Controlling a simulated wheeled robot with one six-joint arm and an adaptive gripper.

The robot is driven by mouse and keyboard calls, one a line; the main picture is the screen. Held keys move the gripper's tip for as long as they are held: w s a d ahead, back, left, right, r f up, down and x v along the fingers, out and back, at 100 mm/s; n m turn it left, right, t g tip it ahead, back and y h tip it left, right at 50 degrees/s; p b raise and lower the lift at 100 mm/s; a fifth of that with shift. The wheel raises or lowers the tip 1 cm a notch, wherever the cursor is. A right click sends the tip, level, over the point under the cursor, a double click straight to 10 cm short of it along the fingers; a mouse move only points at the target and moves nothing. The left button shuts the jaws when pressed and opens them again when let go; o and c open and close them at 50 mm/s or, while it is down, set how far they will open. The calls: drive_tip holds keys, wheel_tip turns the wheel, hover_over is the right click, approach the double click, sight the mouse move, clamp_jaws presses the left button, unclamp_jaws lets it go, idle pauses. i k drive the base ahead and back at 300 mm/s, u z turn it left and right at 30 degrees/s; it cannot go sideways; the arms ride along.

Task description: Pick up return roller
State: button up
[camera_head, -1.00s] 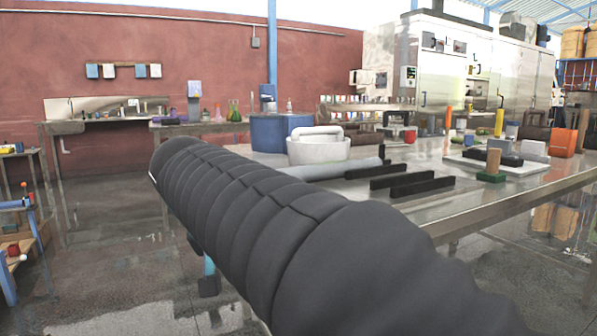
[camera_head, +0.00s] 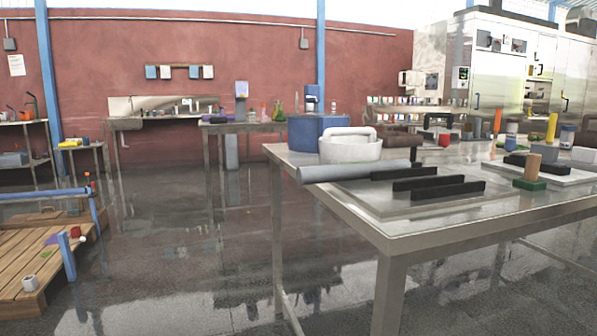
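A long light grey cylinder (camera_head: 352,172), which looks like the return roller, lies on its side on the near metal table (camera_head: 400,222). It rests near the table's left end, in front of a white oval tub (camera_head: 345,150). Its left end lies close to the table edge; whether it overhangs is unclear. Three black bars (camera_head: 437,192) lie side by side just right of it on a flat plate. My gripper is not in view, and no part of my arm shows now.
A blue drum-like container (camera_head: 308,133) stands behind the tub. A low wooden platform (camera_head: 28,262) with blue rails is at left. The wet-looking floor (camera_head: 175,240) between them is clear.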

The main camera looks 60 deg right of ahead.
sight(353, 170)
drive_tip(key=u, duration=0.35)
drive_tip(key=i, duration=1.25)
drive_tip(key=z, duration=4.45)
